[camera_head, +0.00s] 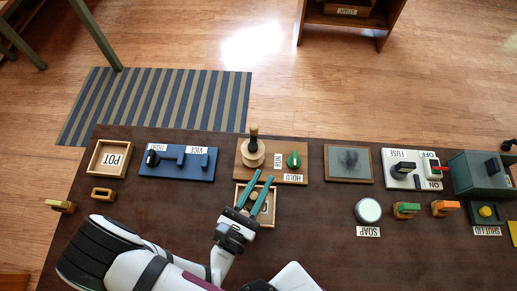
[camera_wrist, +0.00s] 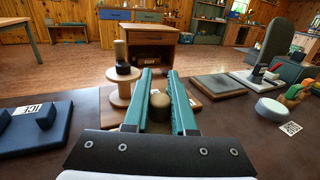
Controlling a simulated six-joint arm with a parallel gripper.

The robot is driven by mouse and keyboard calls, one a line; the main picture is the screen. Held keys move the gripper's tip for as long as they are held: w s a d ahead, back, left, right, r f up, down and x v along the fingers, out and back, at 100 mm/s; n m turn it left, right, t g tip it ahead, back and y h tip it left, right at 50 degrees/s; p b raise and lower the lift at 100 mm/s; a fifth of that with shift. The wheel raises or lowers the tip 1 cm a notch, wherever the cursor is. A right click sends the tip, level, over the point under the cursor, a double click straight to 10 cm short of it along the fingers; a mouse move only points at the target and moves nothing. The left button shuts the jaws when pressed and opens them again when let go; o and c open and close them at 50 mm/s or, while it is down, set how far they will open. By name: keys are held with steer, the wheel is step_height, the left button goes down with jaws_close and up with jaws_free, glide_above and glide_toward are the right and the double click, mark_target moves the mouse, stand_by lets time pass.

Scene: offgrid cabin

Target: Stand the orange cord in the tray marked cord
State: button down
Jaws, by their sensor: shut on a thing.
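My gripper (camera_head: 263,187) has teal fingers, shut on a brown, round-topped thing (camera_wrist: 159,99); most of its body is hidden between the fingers. In the head view the fingers are over a small wooden tray (camera_head: 238,191) in the middle of the table. A label in that tray is partly covered and I cannot read it. An orange piece (camera_head: 445,208) lies on the right side of the table, apart from the gripper; I cannot tell if it is the cord. I can read no cord mark in either view.
A board with a spool (camera_head: 252,154) and green knob (camera_head: 294,160) stands just behind the tray. The blue vice board (camera_head: 178,163) and POT tray (camera_head: 93,158) are left. A grey pad (camera_head: 348,163), fuse panel (camera_head: 413,171), soap disc (camera_head: 368,211) and green piece (camera_head: 405,210) are right.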

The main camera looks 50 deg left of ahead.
steer(key=shift+f, duration=1.6)
steer(key=shift+f, duration=0.15)
steer(key=c, duration=0.7)
jaws_free()
steer(key=shift+c, duration=0.2)
